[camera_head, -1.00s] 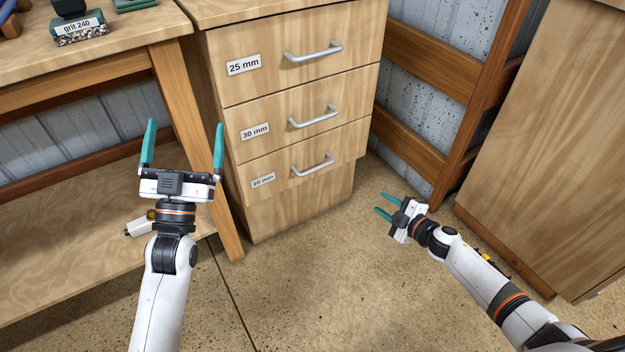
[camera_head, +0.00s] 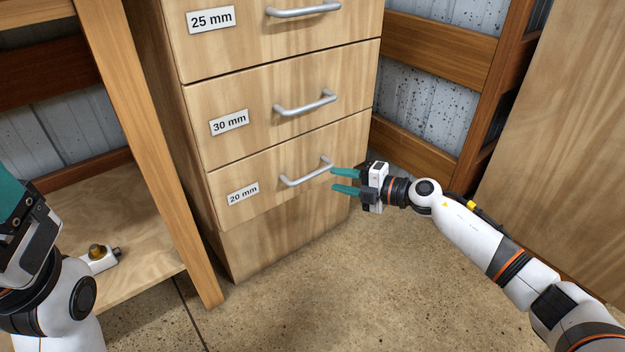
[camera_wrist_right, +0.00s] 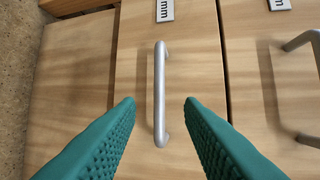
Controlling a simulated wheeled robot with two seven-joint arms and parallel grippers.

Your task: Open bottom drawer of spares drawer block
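The wooden drawer block (camera_head: 284,232) has three labelled drawers with grey bar handles. The bottom drawer (camera_head: 262,205), labelled 20 mm, looks shut, and its handle (camera_head: 307,173) is free. My right gripper (camera_head: 334,181) is open just right of that handle, its teal fingers pointing left towards it. In the right wrist view the handle (camera_wrist_right: 159,95) lies between and beyond the open fingertips (camera_wrist_right: 160,103), with no contact visible. My left gripper (camera_head: 20,210) is at the left edge, partly cut off, and its fingertips are out of frame.
The 30 mm drawer (camera_head: 235,105) and 25 mm drawer (camera_head: 240,45) are above, both shut. A wooden bench leg (camera_head: 155,160) stands close on the left, a large wooden cabinet (camera_head: 560,130) on the right. The floor (camera_head: 330,290) in front is clear.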

